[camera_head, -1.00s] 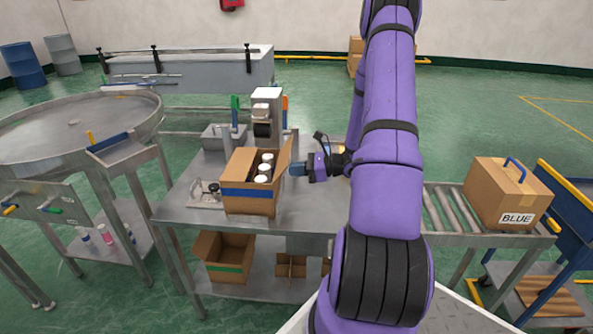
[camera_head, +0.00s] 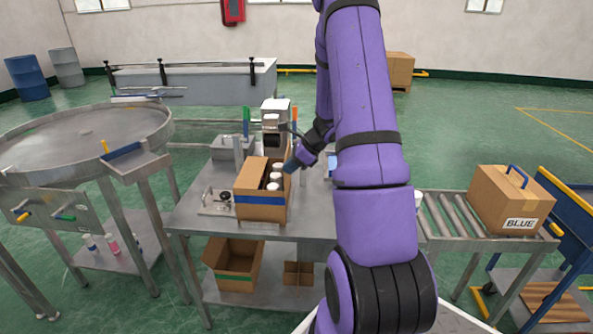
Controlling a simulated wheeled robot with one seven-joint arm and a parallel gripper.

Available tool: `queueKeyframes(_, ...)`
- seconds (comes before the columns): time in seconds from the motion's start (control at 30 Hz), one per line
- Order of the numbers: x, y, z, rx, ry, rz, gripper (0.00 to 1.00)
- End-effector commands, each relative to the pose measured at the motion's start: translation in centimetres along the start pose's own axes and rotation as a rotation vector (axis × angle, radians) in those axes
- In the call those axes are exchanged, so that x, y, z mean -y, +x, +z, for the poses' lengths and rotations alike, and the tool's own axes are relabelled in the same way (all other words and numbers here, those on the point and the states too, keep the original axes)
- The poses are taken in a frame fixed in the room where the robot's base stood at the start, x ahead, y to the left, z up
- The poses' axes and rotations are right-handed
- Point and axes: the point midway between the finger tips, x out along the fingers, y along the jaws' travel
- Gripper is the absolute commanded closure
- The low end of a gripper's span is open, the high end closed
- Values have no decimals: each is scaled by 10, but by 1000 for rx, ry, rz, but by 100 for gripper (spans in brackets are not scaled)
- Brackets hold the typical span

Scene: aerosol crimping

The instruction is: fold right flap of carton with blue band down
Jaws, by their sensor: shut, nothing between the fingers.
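The carton with the blue band (camera_head: 262,212) stands upright on the steel table. Several white-capped cans (camera_head: 275,177) show inside its right half, and brown cardboard covers the left part of its top. My gripper (camera_head: 290,166) is shut and empty, its fingers pointing down and left at the carton's upper right edge. The right flap no longer shows as a tall upright panel. Its exact angle, and whether my fingers touch it, I cannot tell.
A grey machine (camera_head: 275,125) stands behind the carton, and a clamp fixture (camera_head: 217,200) to its left. A carton with a green band (camera_head: 233,265) sits on the lower shelf. A closed carton marked BLUE (camera_head: 510,200) rests on the roller conveyor at right.

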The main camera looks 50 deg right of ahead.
Motion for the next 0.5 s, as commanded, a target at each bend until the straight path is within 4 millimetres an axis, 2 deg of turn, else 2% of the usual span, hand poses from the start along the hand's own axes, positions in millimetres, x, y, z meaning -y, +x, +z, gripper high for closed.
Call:
queueKeyframes(0.1, 0, 5, 10, -90, -8, 1, 100)
queueKeyframes(0.5, -1, 24, 30, -366, -7, 2, 100)
